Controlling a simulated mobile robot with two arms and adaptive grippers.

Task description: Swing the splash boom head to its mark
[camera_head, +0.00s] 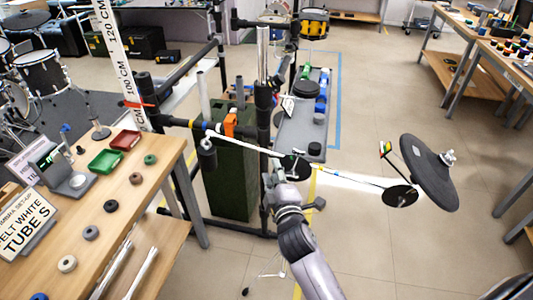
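A thin boom (335,174) runs from a clamp on the dark rack at the centre out to the right. A small dark disc (400,196) is near its far end. A larger dark cymbal (430,172) stands tilted beside that disc, partly overlapping it in view. A small red, yellow and green piece (385,149) sits on a rod at the cymbal's left. My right gripper (279,176) is at the boom, beside another dark disc (295,166). Its fingers are small and partly hidden, so I cannot tell its opening or contact. My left gripper is out of view.
A wooden table (170,190) with trays, rings and signs stands at left. The dark pipe rack (264,110) rises behind my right gripper, with a green bin (230,180) beside it. The floor right of the cymbal is clear.

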